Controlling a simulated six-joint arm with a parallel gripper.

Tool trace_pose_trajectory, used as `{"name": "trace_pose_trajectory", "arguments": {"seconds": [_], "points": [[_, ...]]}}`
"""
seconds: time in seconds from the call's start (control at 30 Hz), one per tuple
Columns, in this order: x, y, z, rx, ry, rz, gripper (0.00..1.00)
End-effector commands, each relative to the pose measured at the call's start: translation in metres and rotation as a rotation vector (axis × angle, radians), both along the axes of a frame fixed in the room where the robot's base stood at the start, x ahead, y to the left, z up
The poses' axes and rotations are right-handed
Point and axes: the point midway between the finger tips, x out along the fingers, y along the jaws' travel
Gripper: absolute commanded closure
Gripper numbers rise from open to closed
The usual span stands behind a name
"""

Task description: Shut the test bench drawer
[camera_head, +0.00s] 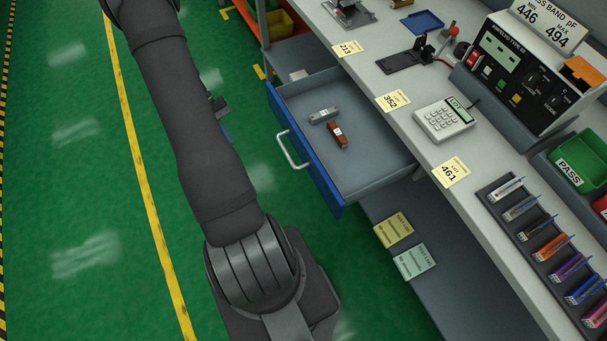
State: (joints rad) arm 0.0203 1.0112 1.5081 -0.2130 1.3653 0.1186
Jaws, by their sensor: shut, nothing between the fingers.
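The test bench drawer (371,160) is pulled well out from under the bench top, to the left. Its blue front (318,175) faces the green floor and carries a pale bar handle (287,152). Inside lie a grey block (323,116) and a reddish-brown block (338,136), each with a small white label. My gripper (222,112) shows only in part beside my dark arm, left of the drawer front and apart from the handle. It is shut and empty; my arm hides much of it.
The bench top (390,75) holds a calculator (444,119), a meter (525,75), a green PASS bin (580,163) and a rack of several small parts (540,235). The floor (75,190) left of the drawer is clear apart from my arm.

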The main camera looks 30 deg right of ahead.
Motion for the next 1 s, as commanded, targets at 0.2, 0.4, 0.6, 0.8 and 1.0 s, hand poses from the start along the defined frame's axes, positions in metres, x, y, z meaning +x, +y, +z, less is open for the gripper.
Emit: {"name": "trace_pose_trajectory", "arguments": {"seconds": [0.2,0.4,0.6,0.8,1.0], "points": [[-0.101,0.036,-0.03,-0.143,0.264,0.376,1.0],[-0.173,0.035,-0.028,-0.285,0.468,0.733,1.0],[-0.218,0.019,-0.009,-0.418,0.645,1.073,1.0],[-0.233,0.007,0.007,-0.496,0.745,1.279,1.0],[-0.235,0.001,0.012,-0.514,0.769,1.327,1.0]]}}
